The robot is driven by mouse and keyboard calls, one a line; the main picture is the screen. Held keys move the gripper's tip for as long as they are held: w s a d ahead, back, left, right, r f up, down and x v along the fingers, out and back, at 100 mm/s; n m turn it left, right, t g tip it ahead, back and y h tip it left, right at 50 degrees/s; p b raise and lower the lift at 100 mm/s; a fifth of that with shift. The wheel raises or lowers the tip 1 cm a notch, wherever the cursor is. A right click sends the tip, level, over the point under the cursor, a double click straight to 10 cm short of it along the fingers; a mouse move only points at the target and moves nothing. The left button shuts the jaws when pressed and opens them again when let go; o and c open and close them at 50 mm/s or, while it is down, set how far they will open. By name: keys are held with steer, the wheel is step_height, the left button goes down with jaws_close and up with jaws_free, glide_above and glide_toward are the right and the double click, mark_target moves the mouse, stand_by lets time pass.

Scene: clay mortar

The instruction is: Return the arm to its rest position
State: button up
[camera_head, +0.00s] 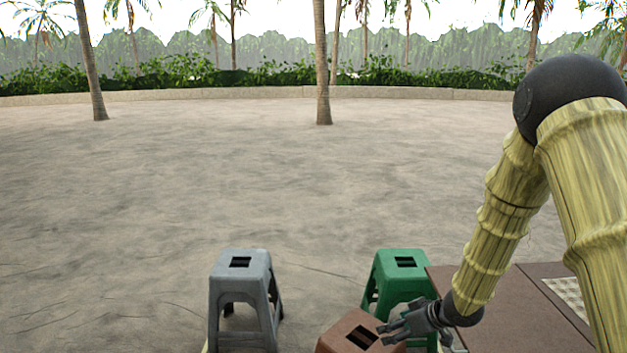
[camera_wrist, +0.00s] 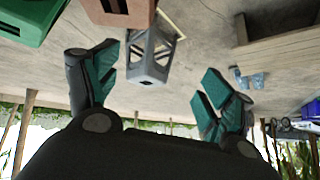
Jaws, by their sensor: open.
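My gripper (camera_head: 386,333) is at the lower right of the head view, beside and partly over the brown stool (camera_head: 338,336). I cannot tell whether it touches the stool. In the wrist view, which looks upside down, my gripper (camera_wrist: 158,70) has its two fingers spread wide with teal inner pads. Nothing is between the pads. My arm bends at a black elbow on the right and slopes down to the gripper.
A grey stool (camera_head: 241,274) stands to the left and a green stool (camera_head: 399,272) stands behind the gripper. A brown table (camera_head: 490,290) lies under the forearm at right. Open sandy ground (camera_head: 180,180) stretches back to a low wall, with palm trunks (camera_head: 321,60).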

steer(key=s+a+f+m+g+h, duration=0.25)
steer(key=s+f+m, duration=0.25)
steer(key=s+f, duration=1.35)
steer(key=s+d+f+m+g+h, duration=0.15)
steer(key=s+f, duration=0.25)
steer(key=s, duration=0.9)
steer(key=s+d+f+m+g+h, duration=0.1)
steer(key=s+f+g+h, duration=0.15)
steer(key=s, duration=1.05)
step_height(320, 180, down, 34)
steer(key=b, duration=3.4)
step_height(320, 180, up, 36)
steer(key=p, duration=3.5)
steer(key=shift+y+p, duration=0.35)
steer(key=shift+p, duration=0.05)
steer(key=shift+d+f+t, duration=0.1)
steer(key=shift+t, duration=0.15)
